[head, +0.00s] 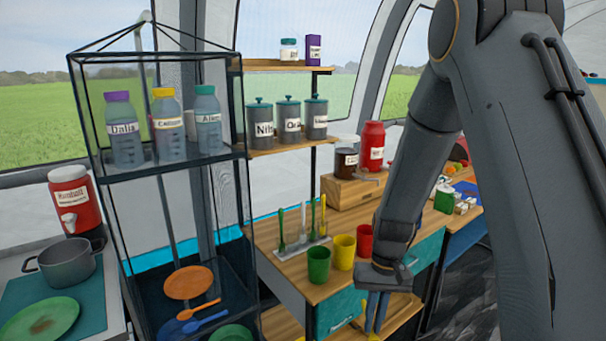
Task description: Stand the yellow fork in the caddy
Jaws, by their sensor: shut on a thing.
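A pale caddy-like rack (300,248) stands on the wooden counter with several thin utensils upright in it, green, grey and yellow. The yellow utensil (323,215) stands at its right end; its top is too small to tell whether it is a fork.
A green cup (318,264), a yellow cup (343,252) and a red cup (364,240) stand between the rack and my gripper. A wire shelf (178,168) with bottles rises on the left. A wooden box (350,192) stands behind the cups.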

